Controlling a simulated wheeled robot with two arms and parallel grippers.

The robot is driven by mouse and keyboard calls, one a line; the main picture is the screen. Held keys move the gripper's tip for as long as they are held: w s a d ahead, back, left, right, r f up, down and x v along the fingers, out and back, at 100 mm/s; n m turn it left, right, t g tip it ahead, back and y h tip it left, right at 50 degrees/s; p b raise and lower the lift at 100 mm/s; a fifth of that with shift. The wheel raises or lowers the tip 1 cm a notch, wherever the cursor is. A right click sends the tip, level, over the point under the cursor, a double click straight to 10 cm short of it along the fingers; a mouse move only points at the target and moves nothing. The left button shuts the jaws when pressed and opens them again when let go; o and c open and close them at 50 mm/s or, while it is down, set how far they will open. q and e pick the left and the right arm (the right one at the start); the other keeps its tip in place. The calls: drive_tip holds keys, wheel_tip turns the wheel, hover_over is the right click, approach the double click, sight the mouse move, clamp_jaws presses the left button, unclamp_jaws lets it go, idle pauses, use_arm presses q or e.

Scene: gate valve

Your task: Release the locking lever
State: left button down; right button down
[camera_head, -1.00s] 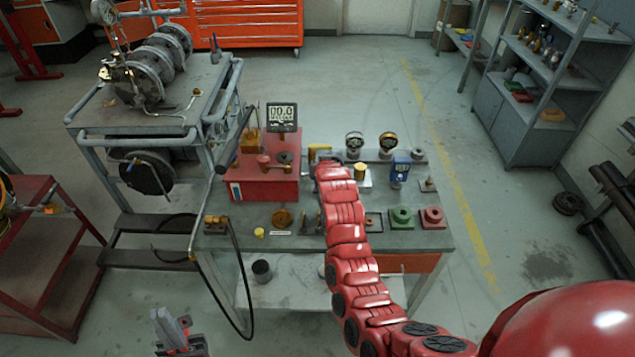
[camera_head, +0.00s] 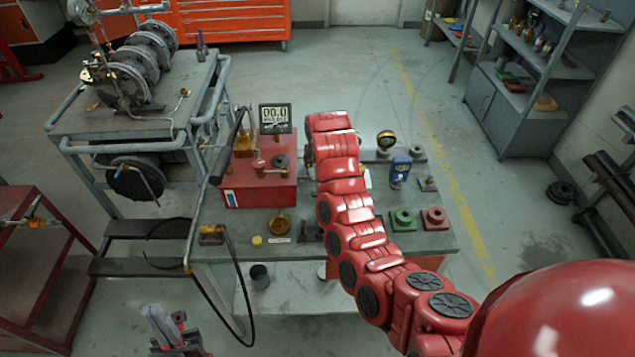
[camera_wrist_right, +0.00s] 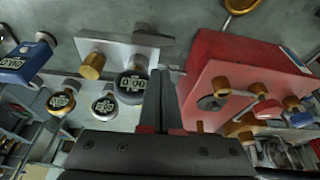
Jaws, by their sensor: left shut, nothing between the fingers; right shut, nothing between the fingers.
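The red box (camera_head: 255,195) stands on the workbench, with brass fittings, a small red handle (camera_head: 258,164) and a dark round disc (camera_head: 280,161) on top. In the right wrist view the box (camera_wrist_right: 215,55) is at the right, with a red-capped handle (camera_wrist_right: 268,109) and a dark disc (camera_wrist_right: 211,103). I cannot tell which part is the locking lever. My right gripper (camera_wrist_right: 168,98) is shut and empty, beside the box and apart from its fittings. In the head view my arm hides it. My left gripper (camera_head: 170,328) is shut and empty, low at the left, off the bench.
A digital display (camera_head: 275,118) stands behind the box. Gauges (camera_head: 386,140), a blue meter (camera_head: 400,170), and green (camera_head: 403,219) and red blocks (camera_head: 434,217) are on the bench (camera_head: 300,258). A flanged valve assembly (camera_head: 120,85) sits on a cart at left. A hose hangs in front.

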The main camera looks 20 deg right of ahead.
drive_tip(key=p+x, duration=0.2)
drive_tip(key=x, duration=0.6)
drive_tip(key=shift+f, duration=0.1)
drive_tip(key=shift+p+x, duration=0.3)
drive_tip(key=shift+x, duration=0.65)
